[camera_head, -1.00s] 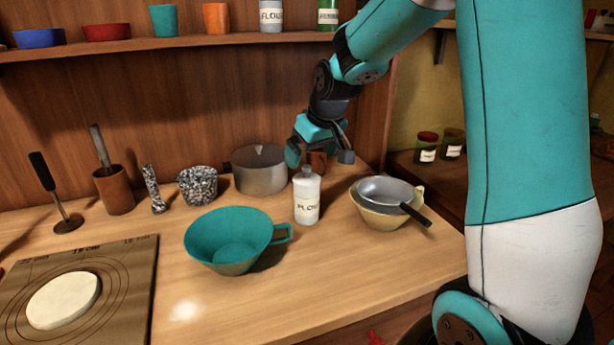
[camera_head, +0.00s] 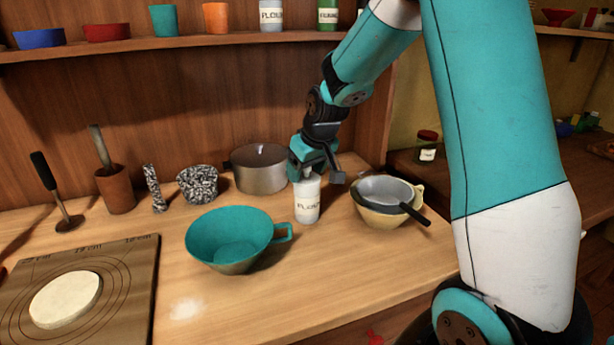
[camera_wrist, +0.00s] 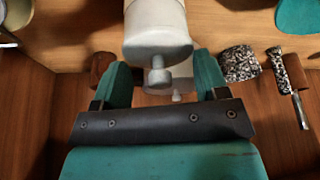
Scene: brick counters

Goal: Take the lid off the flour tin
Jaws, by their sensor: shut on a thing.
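The flour tin (camera_head: 306,207) is a white cylinder with a dark-lettered label, standing upright on the wooden counter. Its body also shows at the top of the wrist view (camera_wrist: 154,14). Its pale grey lid (camera_wrist: 158,48) with a round knob sits on the tin's top; in the head view my gripper hides it. My gripper (camera_head: 309,174) is above the tin, pointing down. In the wrist view its teal fingers (camera_wrist: 162,68) stand on either side of the lid, shut on it. I see no gap between lid and tin.
A teal bowl (camera_head: 229,238) with a handle stands front left of the tin, a grey pot (camera_head: 259,173) behind left. A sieve (camera_head: 384,189) rests on a yellow bowl (camera_head: 378,215) at right. A dough disc (camera_head: 66,299) lies on a board.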

